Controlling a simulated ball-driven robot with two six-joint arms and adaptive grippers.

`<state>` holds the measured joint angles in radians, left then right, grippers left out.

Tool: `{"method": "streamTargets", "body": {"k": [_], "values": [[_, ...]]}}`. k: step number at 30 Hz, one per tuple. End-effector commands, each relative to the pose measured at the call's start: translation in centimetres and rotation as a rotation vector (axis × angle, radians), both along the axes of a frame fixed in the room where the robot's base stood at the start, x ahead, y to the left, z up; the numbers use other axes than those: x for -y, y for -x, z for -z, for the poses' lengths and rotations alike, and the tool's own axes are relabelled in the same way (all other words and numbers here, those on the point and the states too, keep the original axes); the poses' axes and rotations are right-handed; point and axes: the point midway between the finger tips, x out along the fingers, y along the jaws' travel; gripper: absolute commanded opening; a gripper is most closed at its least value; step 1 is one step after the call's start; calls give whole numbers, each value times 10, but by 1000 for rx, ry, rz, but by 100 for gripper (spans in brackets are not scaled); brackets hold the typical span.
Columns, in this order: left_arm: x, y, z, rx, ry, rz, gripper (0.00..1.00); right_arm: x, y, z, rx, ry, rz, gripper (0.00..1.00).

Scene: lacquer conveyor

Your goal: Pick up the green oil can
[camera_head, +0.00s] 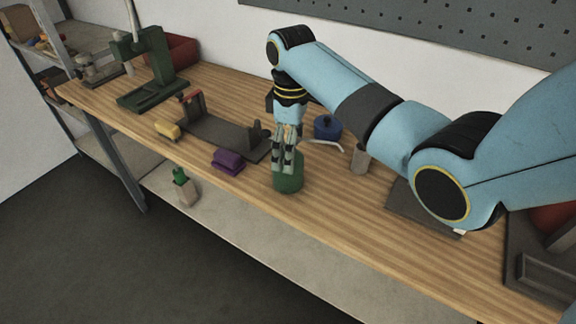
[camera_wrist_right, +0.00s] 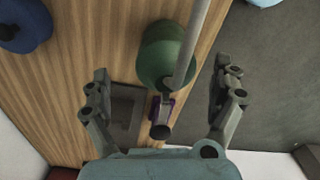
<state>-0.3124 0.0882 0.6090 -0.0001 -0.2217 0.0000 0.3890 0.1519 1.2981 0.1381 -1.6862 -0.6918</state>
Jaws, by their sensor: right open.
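The green oil can (camera_head: 288,184) stands on the wooden workbench near its front edge. My right gripper (camera_head: 287,165) points down just above it and hides its upper part in the head view. In the right wrist view the round green body of the oil can (camera_wrist_right: 163,52) and its long grey spout lie between the two spread fingers of my right gripper (camera_wrist_right: 165,95). The gripper is open and empty; I cannot tell whether it touches the can. My left gripper is in neither view.
A blue can (camera_head: 327,127) with a pale spout stands behind and right of the green can. A purple block (camera_head: 228,161) and a dark vise-like tool (camera_head: 210,132) are left. A grey cylinder (camera_head: 360,158) stands right. The bench front right of the can is clear.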

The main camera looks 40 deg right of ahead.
Motion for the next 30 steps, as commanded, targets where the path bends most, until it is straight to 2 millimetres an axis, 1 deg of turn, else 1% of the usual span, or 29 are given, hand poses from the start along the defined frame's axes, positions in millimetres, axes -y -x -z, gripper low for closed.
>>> {"method": "streamTargets", "body": {"k": [1,3,7,10,15,17,24,30], "values": [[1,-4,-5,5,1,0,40,-4,2,7,-5,-2,-1,95],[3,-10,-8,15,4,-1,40,-7,2,18,-4,-2,-1,95],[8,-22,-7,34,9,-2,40,-6,2,35,-3,0,-1,95],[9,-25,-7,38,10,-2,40,-5,2,40,-1,0,-1,95],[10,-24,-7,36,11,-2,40,-5,2,40,-1,-1,-1,95],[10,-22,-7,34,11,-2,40,-5,2,40,-1,-1,-1,88],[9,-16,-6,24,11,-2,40,-5,2,40,-1,-1,-1,57],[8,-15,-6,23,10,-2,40,-5,2,40,-1,0,-1,31]]}}
